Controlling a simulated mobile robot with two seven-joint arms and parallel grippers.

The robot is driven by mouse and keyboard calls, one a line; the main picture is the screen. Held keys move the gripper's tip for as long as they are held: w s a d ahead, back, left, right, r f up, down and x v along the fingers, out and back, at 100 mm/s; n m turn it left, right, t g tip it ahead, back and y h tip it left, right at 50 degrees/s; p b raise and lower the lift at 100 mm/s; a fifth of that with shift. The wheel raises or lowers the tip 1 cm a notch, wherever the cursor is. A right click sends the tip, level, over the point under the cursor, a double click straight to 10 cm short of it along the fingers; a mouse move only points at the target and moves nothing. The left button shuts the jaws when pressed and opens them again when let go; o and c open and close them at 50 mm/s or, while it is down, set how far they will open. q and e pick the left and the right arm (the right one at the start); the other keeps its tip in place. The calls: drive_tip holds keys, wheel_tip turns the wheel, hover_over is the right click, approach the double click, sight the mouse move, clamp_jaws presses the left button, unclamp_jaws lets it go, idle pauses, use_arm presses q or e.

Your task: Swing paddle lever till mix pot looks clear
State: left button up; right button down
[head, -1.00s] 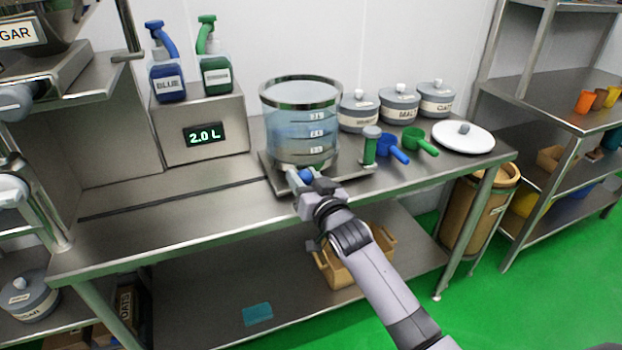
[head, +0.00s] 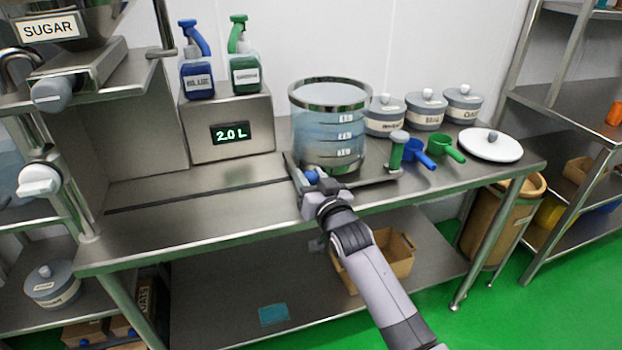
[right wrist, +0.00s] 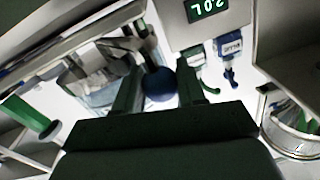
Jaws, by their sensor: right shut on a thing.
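The mix pot (head: 330,122) is a see-through cylinder with a metal rim, standing on a metal base on the bench. Its contents look pale blue and see-through, with a darker bottom. The paddle lever's blue ball knob (head: 311,177) is at the pot's front left, low by the base. My right gripper (head: 313,184) is shut on this knob. In the right wrist view the knob (right wrist: 159,85) sits between the two fingers (right wrist: 157,88). The rest of the lever is mostly hidden by the gripper. My left gripper is not in view.
A green post with a grey cap (head: 397,150) stands just right of the pot. Blue (head: 416,152) and green (head: 446,147) scoops, lidded jars and a white lid (head: 490,146) are further right. A display box (head: 231,130) reads 2.0 L. The bench's left front is clear.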

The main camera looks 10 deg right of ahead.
drive_tip(key=c, duration=0.7)
unclamp_jaws()
drive_tip(key=shift+f, duration=0.25)
drive_tip(key=shift+r, duration=0.1)
drive_tip(key=s+d, duration=0.1)
drive_tip(key=s, duration=0.6)
